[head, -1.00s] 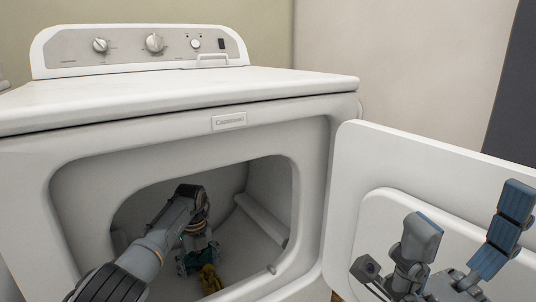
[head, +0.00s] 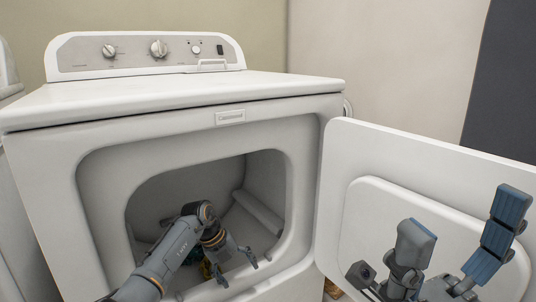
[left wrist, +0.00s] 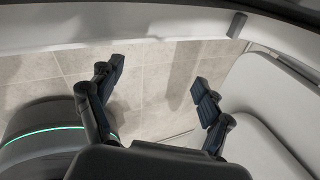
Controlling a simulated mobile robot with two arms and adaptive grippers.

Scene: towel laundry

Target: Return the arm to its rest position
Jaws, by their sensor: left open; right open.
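My left gripper (head: 237,273) is at the dryer's front opening, in front of the drum. It is open, and in the left wrist view its two spread fingers (left wrist: 157,76) have nothing between them but floor tiles beyond. My left arm comes in from the bottom left. My right gripper (head: 467,208) is open and empty in front of the open dryer door. A small yellow and teal cloth (head: 205,269) lies inside the drum, mostly hidden behind my left arm and gripper.
The white dryer (head: 190,112) fills the view. The door (head: 345,165) stands open to the right, close to my right gripper. The left wrist view shows tiled floor (left wrist: 150,90) and my base.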

